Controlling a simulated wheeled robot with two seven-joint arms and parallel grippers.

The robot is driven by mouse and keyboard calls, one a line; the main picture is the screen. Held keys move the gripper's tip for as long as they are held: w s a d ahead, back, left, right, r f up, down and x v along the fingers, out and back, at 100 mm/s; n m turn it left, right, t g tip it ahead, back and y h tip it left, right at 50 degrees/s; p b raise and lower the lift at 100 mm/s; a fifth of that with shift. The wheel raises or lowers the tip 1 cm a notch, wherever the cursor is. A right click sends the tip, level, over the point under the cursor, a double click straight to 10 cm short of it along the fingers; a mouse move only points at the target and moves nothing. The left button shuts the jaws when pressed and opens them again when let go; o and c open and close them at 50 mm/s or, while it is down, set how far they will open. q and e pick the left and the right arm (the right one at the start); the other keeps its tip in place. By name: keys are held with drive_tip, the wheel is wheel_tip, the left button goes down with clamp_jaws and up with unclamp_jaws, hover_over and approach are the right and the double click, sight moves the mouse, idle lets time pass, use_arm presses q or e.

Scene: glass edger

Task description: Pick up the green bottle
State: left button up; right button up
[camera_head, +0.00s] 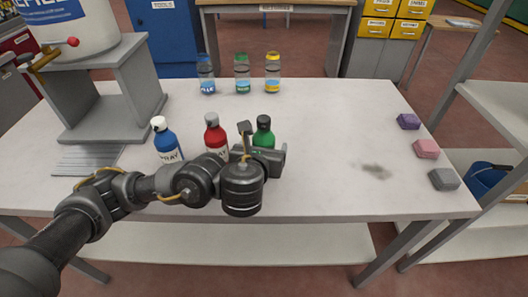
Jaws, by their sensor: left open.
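The green bottle (264,136) has a black cap and stands upright on the white table (325,125), right of a red spray bottle (214,133). My left arm comes in from the left and crosses in front of the bottles. My left gripper (262,151) is open at the green bottle, with one finger on its left and the other low on its right. The lower part of the green bottle is hidden behind the gripper and wrist. Whether the fingers touch it cannot be told. My right gripper is out of view.
A blue spray bottle (165,142) stands left of the red one. Several jars, including a yellow-lidded one (272,73), stand at the back edge. A grey stand (120,105) holds a white container at left. Several blocks, one pink (426,149), lie at right.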

use_arm(q)
drive_tip(key=x, duration=0.1)
drive_tip(key=b+x, duration=0.1)
drive_tip(key=x, duration=0.2)
drive_tip(key=shift+a, duration=0.3)
drive_tip(key=c, duration=1.3)
